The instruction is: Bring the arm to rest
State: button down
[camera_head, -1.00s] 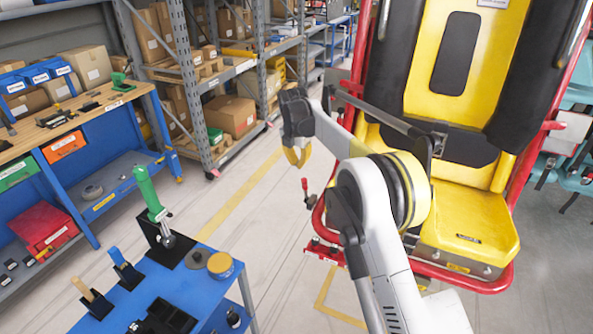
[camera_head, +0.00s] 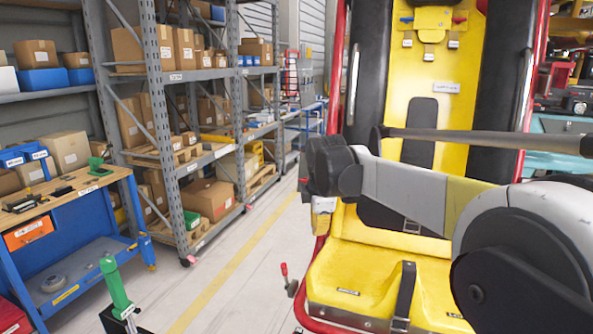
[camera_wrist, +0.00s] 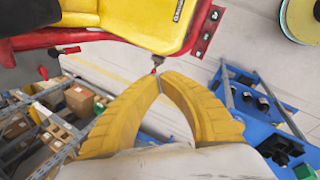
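My gripper (camera_wrist: 160,78) shows in the wrist view as two curved yellow fingers. Their tips meet, and I see nothing held between them. In the camera_head view my arm is bent across the right side, in front of the yellow coaster seat (camera_head: 435,257). The gripper's fingers are mostly hidden there behind the dark wrist joint. In the wrist view the red and yellow edge of the seat (camera_wrist: 140,22) lies beyond the fingertips, and a gap cannot be judged.
A metal rack (camera_head: 172,130) with boxes stands left of a clear floor lane (camera_head: 225,275). A blue workbench (camera_head: 80,240) is at the far left. A green-handled tool (camera_head: 117,285) shows at the bottom. A blue cart (camera_wrist: 265,115) shows in the wrist view.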

jog(key=s+d+m+t+b, duration=0.1)
jog(key=s+d+m, duration=0.3)
jog(key=s, duration=0.4)
jog(key=s+d+f+m, duration=0.1)
jog(key=s+d+m, duration=0.35)
jog(key=s, duration=0.35)
jog(key=s+d+m+t+b, duration=0.1)
jog(key=s+d+m, duration=0.3)
jog(key=s, duration=0.5)
jog(key=s+d+f+m, duration=0.1)
jog(key=s+f+m, duration=0.6)
jog(key=s, duration=0.2)
jog(key=shift+s+f+t+b, duration=0.15)
jog(key=shift+s+t+b, duration=0.2)
jog(key=shift+t+b, duration=0.05)
jog(key=shift+d, duration=0.1)
